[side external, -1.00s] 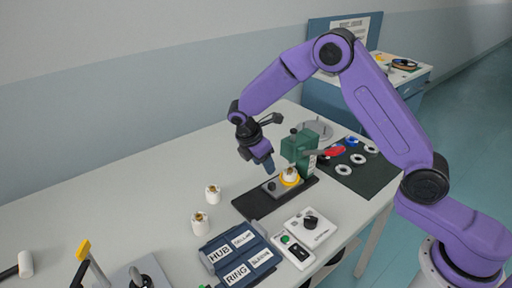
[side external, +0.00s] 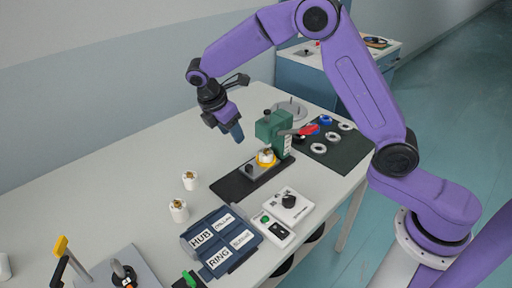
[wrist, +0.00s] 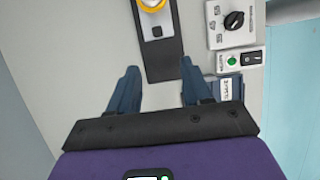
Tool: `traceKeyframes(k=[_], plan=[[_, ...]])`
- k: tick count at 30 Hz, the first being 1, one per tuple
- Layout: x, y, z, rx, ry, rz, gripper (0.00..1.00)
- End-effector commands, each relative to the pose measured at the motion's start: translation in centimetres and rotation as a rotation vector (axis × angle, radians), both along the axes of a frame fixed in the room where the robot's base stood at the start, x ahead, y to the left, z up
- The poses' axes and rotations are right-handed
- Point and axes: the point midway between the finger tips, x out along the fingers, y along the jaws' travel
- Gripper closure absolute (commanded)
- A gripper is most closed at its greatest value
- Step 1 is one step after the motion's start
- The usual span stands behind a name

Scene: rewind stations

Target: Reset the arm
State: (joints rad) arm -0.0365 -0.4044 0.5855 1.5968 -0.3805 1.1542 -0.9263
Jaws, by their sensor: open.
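My gripper (side external: 232,132) hangs in the air above the table, left of the green press (side external: 270,128). In the wrist view my gripper (wrist: 159,68) has its two blue fingers spread wide with nothing between them. A white part with a brass-coloured centre and a yellow ring (side external: 266,157) sits on the dark base plate (side external: 230,187) of the press. The wrist view shows the yellow ring (wrist: 152,4) at its top edge, beyond the fingertips.
Two white parts (side external: 190,180) (side external: 179,211) stand on the table (side external: 140,170). A dark mat (side external: 345,155) with several rings is behind right. The left table area is mostly clear.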

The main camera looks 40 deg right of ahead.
Motion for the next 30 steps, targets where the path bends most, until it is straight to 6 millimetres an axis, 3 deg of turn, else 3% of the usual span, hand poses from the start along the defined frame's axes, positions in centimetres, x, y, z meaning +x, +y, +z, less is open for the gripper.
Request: traceKeyframes(k=[5,14,22,30], plan=[[-3.3,1.0,1.6,0.051,-0.042,-0.037,0.51],[-11.5,1.5,3.7,0.162,-0.100,-0.138,0.51],[-19.7,0.2,4.8,0.260,-0.121,-0.240,0.51],[-28.0,-2.5,4.8,0.347,-0.115,-0.349,0.51]])
